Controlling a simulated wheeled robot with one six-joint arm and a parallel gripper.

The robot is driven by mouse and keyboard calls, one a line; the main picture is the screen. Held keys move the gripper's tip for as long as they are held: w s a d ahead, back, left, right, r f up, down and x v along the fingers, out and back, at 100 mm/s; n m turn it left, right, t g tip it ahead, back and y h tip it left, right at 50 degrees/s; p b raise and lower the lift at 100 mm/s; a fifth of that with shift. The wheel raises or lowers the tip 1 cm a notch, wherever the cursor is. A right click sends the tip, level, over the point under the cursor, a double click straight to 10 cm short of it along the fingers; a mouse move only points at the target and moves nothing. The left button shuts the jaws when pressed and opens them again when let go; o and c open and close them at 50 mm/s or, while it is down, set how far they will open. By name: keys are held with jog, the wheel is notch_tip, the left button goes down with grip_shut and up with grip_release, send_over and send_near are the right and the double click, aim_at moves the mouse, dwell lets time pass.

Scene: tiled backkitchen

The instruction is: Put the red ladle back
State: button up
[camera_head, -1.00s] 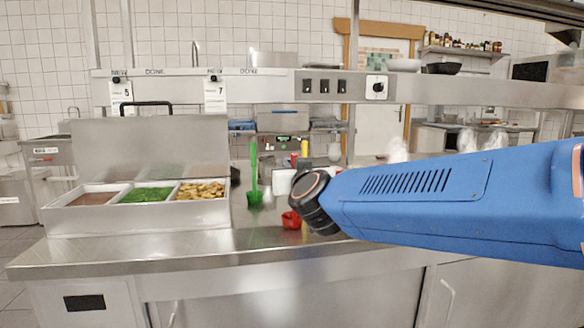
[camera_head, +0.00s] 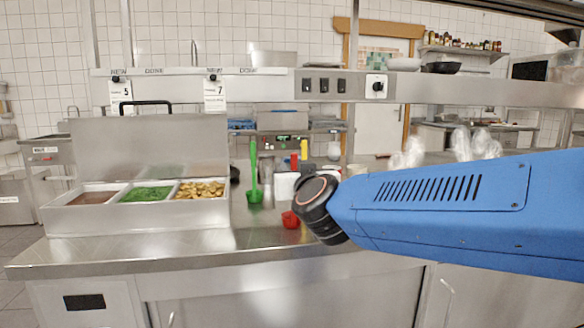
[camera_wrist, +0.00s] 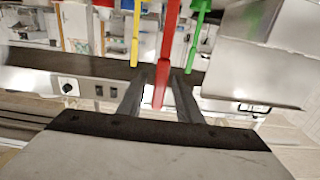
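The red ladle (camera_head: 290,220) shows its bowl just below and left of my dark wrist in the head view. In the wrist view its red handle (camera_wrist: 166,65) runs from the top edge down between my two fingers. My gripper (camera_wrist: 160,78) has its fingers apart, one on each side of the handle, with a gap visible on both sides. The head view hides my fingertips and most of the handle behind my wrist. A green ladle (camera_head: 254,170) stands upright, left of the red one. It also shows in the wrist view (camera_wrist: 196,40).
A yellow-handled tool (camera_head: 304,150) is close beside the red ladle. A steel food bin (camera_head: 130,222) with three filled compartments stands on the counter at left. A shelf (camera_head: 270,88) with order tickets and switches spans above. The front counter strip (camera_head: 190,250) is clear.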

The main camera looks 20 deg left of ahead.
jog(key=v, duration=0.8)
jog(key=shift+s+d, duration=0.15)
jog(key=shift+s, duration=0.2)
jog(key=d+f+g+h, duration=0.15)
jog(key=d+f, duration=0.25)
jog(key=d, duration=0.4)
jog(key=s+d+f+g, duration=0.15)
jog(key=d+f, duration=0.25)
jog(key=d, duration=0.4)
jog(key=d+f+g+h, duration=0.1)
jog(key=d+f+g, duration=0.1)
jog(key=d+f, duration=0.45)
jog(key=s+d+f+m+g+h, duration=0.1)
jog(key=s+d+f+m+h, duration=0.1)
jog(key=s+d+f, duration=0.3)
jog(key=s+d+f+m+g+h, duration=0.2)
jog(key=s+d+f, duration=0.3)
jog(key=d, duration=0.7)
jog(key=s+d+f+m+g+h, duration=0.2)
jog(key=s+d+f+h, duration=0.1)
jog(key=s+d+f, duration=0.3)
jog(key=s+d, duration=0.2)
jog(key=d, duration=0.1)
jog(key=shift+s+d, duration=0.2)
jog(key=shift+d, duration=0.1)
jog(key=shift+a, duration=0.1)
